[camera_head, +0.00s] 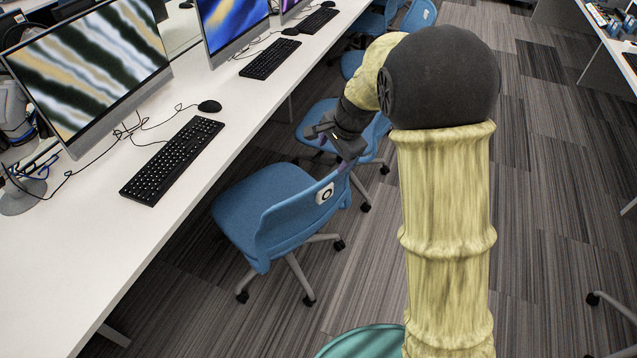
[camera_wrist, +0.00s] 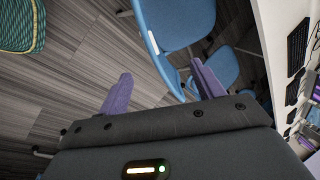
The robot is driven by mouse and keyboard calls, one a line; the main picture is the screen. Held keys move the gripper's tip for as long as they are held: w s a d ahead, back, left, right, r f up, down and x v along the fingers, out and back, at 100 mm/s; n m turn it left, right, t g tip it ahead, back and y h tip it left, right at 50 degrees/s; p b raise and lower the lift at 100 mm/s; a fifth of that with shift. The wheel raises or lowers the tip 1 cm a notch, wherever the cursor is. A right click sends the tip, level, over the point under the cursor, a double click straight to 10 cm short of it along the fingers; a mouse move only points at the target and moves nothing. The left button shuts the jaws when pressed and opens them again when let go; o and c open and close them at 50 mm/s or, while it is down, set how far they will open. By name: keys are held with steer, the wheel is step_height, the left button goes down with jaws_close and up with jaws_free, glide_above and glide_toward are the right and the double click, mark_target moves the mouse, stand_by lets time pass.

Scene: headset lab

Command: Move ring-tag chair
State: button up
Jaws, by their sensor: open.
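The ring-tag chair is a blue chair (camera_head: 265,215) on casters, with a white tag (camera_head: 325,194) bearing a black ring on its backrest. It stands beside the long white desk. My gripper (camera_head: 350,158) is at the upper right end of this backrest. In the wrist view my gripper (camera_wrist: 161,68) has its two purple fingers spread apart, with the end of the chair's backrest (camera_wrist: 166,72) showing between them. I cannot tell whether either finger touches it. The tag shows edge-on as a white strip (camera_wrist: 152,42).
Another blue chair (camera_head: 318,120) stands just behind, close to my gripper; its seat also shows in the wrist view (camera_wrist: 222,68). The white desk (camera_head: 60,270) on the left holds monitors and keyboards (camera_head: 172,160). Open carpet (camera_head: 550,200) lies to the right.

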glide_above(318, 197)
step_height(318, 197, down, 16)
steer(key=shift+w+f, duration=0.15)
stand_by(0.4)
